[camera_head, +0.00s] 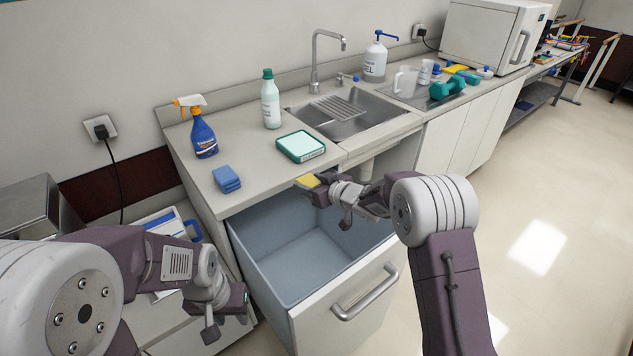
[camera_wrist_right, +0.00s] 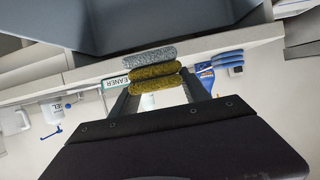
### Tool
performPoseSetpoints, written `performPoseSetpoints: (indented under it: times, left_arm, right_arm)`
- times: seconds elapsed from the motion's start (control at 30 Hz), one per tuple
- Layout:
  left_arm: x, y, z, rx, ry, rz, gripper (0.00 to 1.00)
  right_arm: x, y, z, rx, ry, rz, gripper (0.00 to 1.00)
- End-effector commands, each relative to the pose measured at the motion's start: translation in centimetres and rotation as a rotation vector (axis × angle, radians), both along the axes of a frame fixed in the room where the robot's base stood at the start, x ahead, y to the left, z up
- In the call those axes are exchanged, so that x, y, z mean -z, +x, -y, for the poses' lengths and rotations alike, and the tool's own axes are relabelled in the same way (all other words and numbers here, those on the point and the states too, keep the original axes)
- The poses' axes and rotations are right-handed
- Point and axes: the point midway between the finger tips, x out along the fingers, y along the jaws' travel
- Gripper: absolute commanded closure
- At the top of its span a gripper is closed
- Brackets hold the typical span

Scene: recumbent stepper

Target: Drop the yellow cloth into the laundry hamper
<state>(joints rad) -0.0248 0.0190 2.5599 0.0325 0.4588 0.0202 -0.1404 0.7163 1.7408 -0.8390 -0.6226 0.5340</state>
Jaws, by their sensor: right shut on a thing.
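The yellow cloth (camera_head: 308,181) is folded and held in my right gripper (camera_head: 316,188). In the right wrist view the cloth (camera_wrist_right: 152,78) shows as yellow layers and a grey one between the two fingers. The laundry hamper (camera_head: 318,322) is a pulled-out white-fronted bin with a blue-grey inside. No items show in the visible part of it. My right gripper and the cloth appear above its back side, near the counter's front edge. My left gripper (camera_head: 226,318) hangs low, left of the hamper; its finger opening is unclear.
The counter (camera_head: 250,175) bears a blue cloth (camera_head: 226,179), a spray bottle (camera_head: 203,130), a white bottle (camera_head: 270,100) and a green-rimmed box (camera_head: 300,146). Behind the hamper is a sink (camera_head: 345,115). Several items, including teal dumbbells (camera_head: 447,88), stand further right.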

Motion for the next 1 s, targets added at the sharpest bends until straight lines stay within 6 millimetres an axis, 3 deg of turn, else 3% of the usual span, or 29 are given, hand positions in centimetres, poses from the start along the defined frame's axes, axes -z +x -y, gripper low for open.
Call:
performPoseSetpoints:
  times: [0.33, 0.67, 0.7, 0.77, 1.0]
  left_arm:
    - [5.3, 0.0, 0.0, 0.000, 0.000, 0.000, 0.64]
    - [5.7, 0.0, 0.0, 0.000, 0.000, 0.000, 0.64]
    - [5.7, 0.0, 0.0, 0.000, 0.000, 0.000, 0.64]
    - [5.7, 0.0, 0.0, 0.000, 0.000, 0.000, 0.64]
    - [5.7, 0.0, 0.0, 0.000, 0.000, 0.000, 0.64]
  right_arm:
    - [5.2, 0.0, 0.1, 0.001, 0.000, 0.001, 0.92]
    - [5.5, 0.0, 0.1, 0.001, 0.000, 0.001, 0.92]
    - [5.5, 0.0, 0.1, 0.001, 0.000, 0.001, 0.41]
    - [5.5, 0.0, 0.1, 0.001, 0.000, 0.001, 0.24]
    - [5.5, 0.0, 0.1, 0.001, 0.000, 0.000, 0.21]
